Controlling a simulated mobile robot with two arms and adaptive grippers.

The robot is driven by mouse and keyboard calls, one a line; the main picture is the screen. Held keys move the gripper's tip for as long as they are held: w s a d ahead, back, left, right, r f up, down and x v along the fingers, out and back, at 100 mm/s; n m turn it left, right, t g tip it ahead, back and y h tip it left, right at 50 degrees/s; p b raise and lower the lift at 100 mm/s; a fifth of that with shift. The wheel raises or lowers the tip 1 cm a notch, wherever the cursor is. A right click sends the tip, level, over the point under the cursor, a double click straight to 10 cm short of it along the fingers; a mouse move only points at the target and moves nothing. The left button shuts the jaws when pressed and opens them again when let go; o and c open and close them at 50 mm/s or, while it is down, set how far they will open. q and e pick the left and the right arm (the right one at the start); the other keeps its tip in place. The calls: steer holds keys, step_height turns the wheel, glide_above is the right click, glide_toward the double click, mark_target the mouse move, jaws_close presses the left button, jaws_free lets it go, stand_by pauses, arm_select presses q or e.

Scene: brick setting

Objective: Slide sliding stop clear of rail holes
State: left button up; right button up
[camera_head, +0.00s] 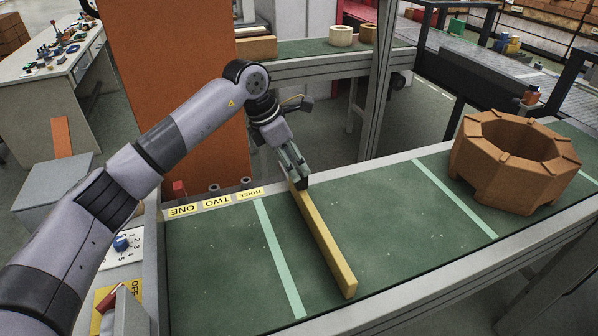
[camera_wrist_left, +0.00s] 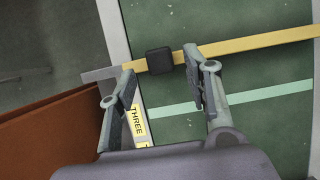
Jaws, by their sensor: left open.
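The sliding stop looks like a long yellow bar (camera_head: 327,243) lying across the green belt, with a dark block (camera_head: 301,184) near its far end. In the left wrist view the yellow bar (camera_wrist_left: 260,43) runs to the right from the dark block (camera_wrist_left: 158,61). My left gripper (camera_head: 296,177) is at that far end, pointing down. Its fingers (camera_wrist_left: 160,63) are open, one on each side of the dark block, with gaps visible. I cannot make out any rail holes. My right gripper is not in view.
Yellow labels ONE, TWO and THREE (camera_head: 216,201) line the belt's far rail, left of the bar. A large brown octagonal ring (camera_head: 515,160) stands on the belt at right. An orange panel (camera_head: 175,90) rises behind my left arm. The belt beside the bar is clear.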

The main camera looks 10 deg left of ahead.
arm_select(q)
steer(key=v, duration=0.7)
steer(key=shift+r, duration=0.15)
